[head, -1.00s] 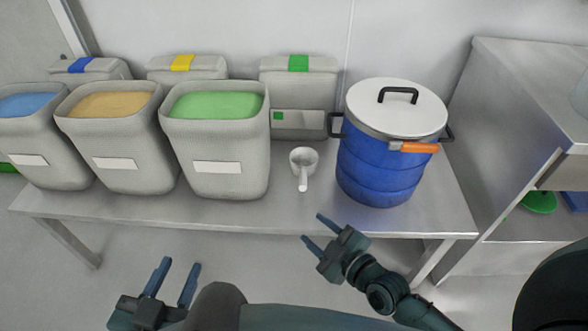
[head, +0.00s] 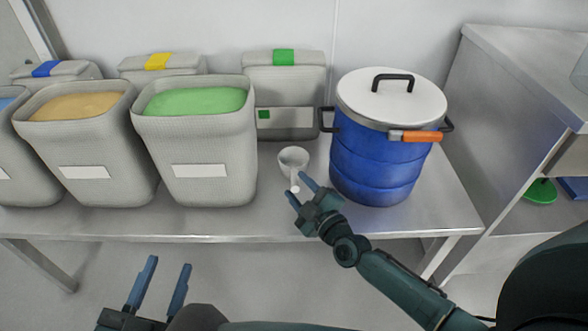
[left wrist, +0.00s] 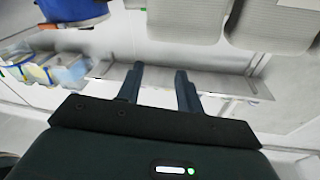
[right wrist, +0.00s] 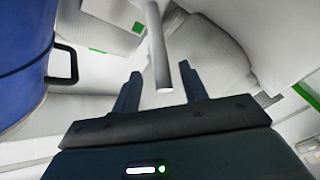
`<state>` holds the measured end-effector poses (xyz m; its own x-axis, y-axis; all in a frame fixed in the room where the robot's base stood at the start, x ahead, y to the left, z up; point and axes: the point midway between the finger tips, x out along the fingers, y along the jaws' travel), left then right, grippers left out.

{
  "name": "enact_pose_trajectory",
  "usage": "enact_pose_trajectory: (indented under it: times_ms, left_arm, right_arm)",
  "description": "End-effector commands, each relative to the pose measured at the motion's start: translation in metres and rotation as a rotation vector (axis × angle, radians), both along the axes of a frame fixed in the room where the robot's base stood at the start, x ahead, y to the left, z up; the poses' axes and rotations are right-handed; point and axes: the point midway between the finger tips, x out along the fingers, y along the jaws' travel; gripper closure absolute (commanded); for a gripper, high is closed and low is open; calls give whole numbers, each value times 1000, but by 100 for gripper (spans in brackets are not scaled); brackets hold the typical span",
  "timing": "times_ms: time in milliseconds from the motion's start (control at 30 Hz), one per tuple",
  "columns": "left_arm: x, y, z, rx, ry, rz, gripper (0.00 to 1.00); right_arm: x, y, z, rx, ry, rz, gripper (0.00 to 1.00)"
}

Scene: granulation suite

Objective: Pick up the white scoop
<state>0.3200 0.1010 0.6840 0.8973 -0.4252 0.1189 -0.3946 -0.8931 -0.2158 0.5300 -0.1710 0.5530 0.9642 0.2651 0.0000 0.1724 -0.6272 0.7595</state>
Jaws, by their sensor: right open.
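The white scoop (head: 293,160) stands on the steel table between the green-filled bin and the blue drum. Its handle points toward the front. In the right wrist view the scoop's handle (right wrist: 159,50) reaches down toward the gap between my fingers. My right gripper (head: 302,189) is open, with its fingertips close to the handle's end; whether they touch it I cannot tell. My left gripper (head: 168,284) is open and empty in front of the table, and its fingers also show apart in the left wrist view (left wrist: 160,72).
The blue drum (head: 372,165) with a white lid and orange latch stands just right of the scoop. The bin of green powder (head: 195,150) is close on the left, beside the bin of tan powder (head: 85,150). A steel cabinet (head: 465,130) is at the right.

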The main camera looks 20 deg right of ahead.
Motion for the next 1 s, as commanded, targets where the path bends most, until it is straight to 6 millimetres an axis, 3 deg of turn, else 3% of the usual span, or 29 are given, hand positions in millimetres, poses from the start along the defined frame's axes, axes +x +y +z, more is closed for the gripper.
enact_pose_trajectory:
  times_ms: [233,533,1000]
  left_arm:
    - [2,-3,-3,-43,-20,-17,64]
    - [2,-4,-1,-49,-20,-18,64]
    - [2,-3,-1,-48,-20,-18,64]
  right_arm:
    - [35,9,-6,2,-2,-1,57]
    - [40,10,-4,0,0,0,57]
    - [40,10,-4,0,0,0,94]
